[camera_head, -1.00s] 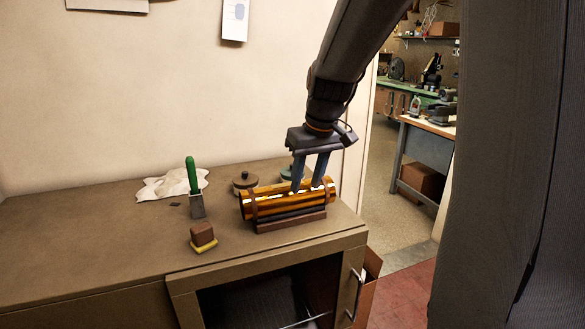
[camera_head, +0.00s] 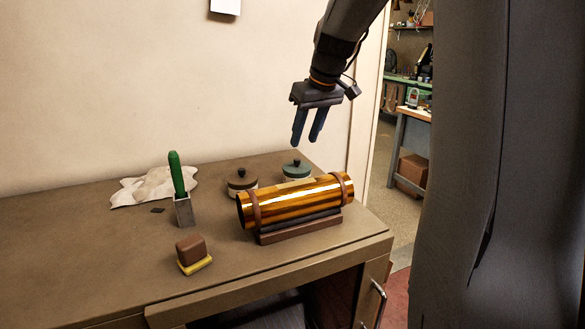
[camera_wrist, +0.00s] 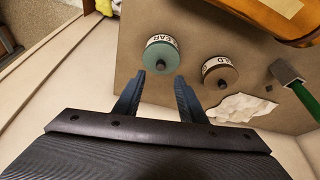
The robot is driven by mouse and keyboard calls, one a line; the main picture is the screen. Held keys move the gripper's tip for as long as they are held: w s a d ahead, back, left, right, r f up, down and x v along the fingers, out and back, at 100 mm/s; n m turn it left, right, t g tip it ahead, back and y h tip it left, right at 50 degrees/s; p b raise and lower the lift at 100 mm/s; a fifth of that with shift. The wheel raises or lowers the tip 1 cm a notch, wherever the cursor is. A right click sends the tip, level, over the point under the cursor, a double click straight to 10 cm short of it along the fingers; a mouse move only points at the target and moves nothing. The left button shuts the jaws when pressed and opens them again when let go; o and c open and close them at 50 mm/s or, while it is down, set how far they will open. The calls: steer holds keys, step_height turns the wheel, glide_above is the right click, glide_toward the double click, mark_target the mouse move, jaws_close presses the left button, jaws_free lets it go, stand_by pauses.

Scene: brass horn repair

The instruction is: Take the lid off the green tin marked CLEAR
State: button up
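The green tin (camera_head: 296,172) stands upright at the back of the bench, partly hidden behind the brass tube. Its teal lid with a dark knob is on; in the wrist view the tin (camera_wrist: 161,54) shows a white label, partly turned away, ending in "EAR". My gripper (camera_head: 306,143) hangs above the bench, over the tin area, with its two fingers apart and nothing between them. In the wrist view my gripper (camera_wrist: 157,88) has its open fingers just short of the green tin, apart from it.
A brown-lidded tin (camera_head: 242,181) stands left of the green one. A brass tube (camera_head: 300,199) lies in a wooden cradle in front. A green-handled tool in a holder (camera_head: 184,211), a white cloth (camera_head: 150,187) and a brown block (camera_head: 191,249) are further left. A wall stands behind.

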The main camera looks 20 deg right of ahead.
mark_target(297, 159)
steer(key=p+x, duration=0.1)
steer(key=x, duration=0.2)
steer(key=shift+a+f, duration=0.1)
steer(key=shift+a, duration=0.05)
steer(key=shift+p+x, duration=0.9)
steer(key=shift+x, duration=1.2)
jaws_close()
